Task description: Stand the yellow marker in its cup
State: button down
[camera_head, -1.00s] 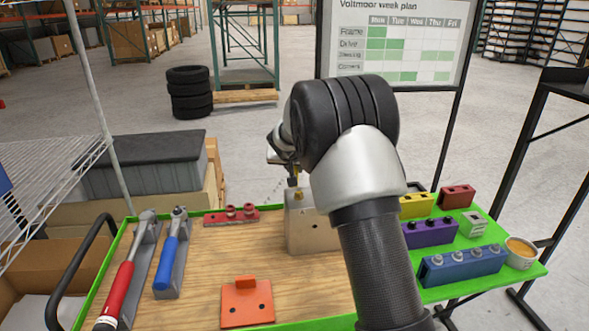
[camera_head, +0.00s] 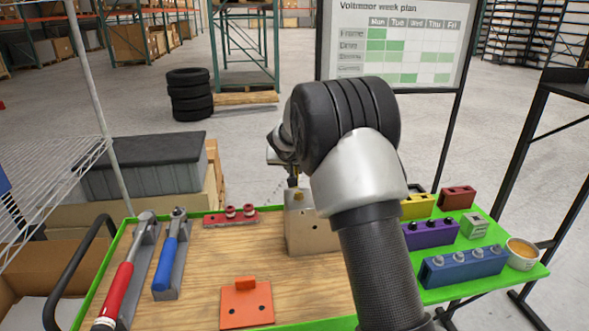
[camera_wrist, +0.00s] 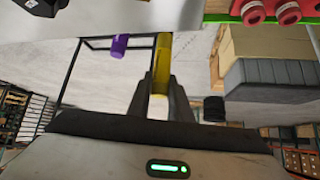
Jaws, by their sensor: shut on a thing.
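In the wrist view my gripper (camera_wrist: 160,88) is shut on the yellow marker (camera_wrist: 162,55). The marker runs lengthwise out from between the fingers, its far end at the edge of a pale grey surface (camera_wrist: 130,22). Whether it touches or enters anything there I cannot tell. A purple marker-like piece (camera_wrist: 120,46) stands out from the same edge beside it. In the head view my gripper (camera_head: 291,180) is mostly hidden behind my arm, over a beige block (camera_head: 312,236) at the back of the table. I cannot make out the yellow marker's cup.
Coloured blocks and a small round pot (camera_head: 522,256) stand on the right.

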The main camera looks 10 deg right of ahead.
jog(key=shift+f+b, duration=3.05)
jog(key=shift+b, duration=0.05)
jog(key=c, duration=1.5)
grip_release()
notch_tip(320, 180, up, 9)
jog(key=p, duration=0.5)
jog(key=shift+r, duration=0.1)
